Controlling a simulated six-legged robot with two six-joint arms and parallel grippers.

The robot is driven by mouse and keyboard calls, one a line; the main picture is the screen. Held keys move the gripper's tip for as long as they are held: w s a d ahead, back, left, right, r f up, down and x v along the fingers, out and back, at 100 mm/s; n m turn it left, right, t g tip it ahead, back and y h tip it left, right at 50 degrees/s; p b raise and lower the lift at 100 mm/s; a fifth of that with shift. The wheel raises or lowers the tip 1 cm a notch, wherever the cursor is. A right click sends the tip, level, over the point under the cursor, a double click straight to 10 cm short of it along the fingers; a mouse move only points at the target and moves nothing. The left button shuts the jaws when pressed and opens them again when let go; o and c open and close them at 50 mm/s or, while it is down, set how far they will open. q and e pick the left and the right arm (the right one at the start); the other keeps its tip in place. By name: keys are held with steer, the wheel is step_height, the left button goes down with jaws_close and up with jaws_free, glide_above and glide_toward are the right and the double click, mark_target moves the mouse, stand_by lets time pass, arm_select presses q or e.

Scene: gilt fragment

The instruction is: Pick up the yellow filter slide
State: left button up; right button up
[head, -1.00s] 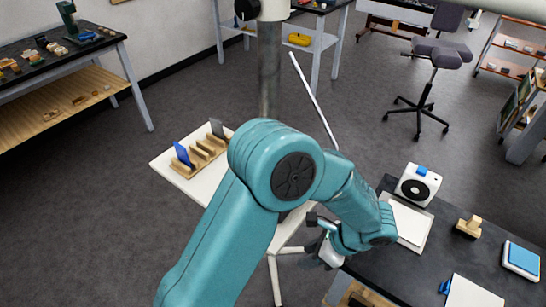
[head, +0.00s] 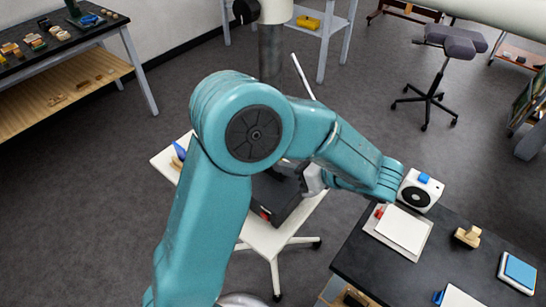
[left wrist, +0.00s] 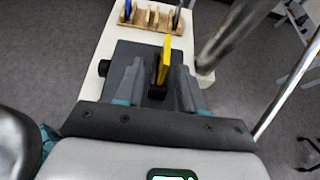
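The yellow filter slide (left wrist: 166,58) stands upright in a dark device (left wrist: 122,55) on a small white table. It shows in the left wrist view; in the head view my arm hides it. My left gripper (left wrist: 160,66) is open, with one finger on each side of the slide. The slide looks nearer the right-hand finger, and I see no clear grip on it. In the head view the left gripper (head: 312,179) is beside the dark device (head: 279,198), partly hidden by its own wrist. My right gripper is not in view.
A wooden rack (left wrist: 150,17) with a blue slide (left wrist: 127,10) and a dark slide stands on the white table (left wrist: 96,62). A slanting pole (left wrist: 285,80) rises to the right. A dark bench (head: 390,262) at right holds a white speaker-like box (head: 420,190) and a stamp (head: 467,236).

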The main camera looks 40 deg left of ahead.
arm_select(q)
steer(key=shift+a+f, duration=0.25)
steer(key=shift+a, duration=0.2)
steer(key=p+x, duration=0.1)
steer(key=x, duration=0.4)
steer(key=shift+w+p, duration=0.25)
steer(key=shift+p, duration=0.1)
steer(key=shift+d, duration=0.15)
steer(key=shift+c, duration=0.6)
jaws_close()
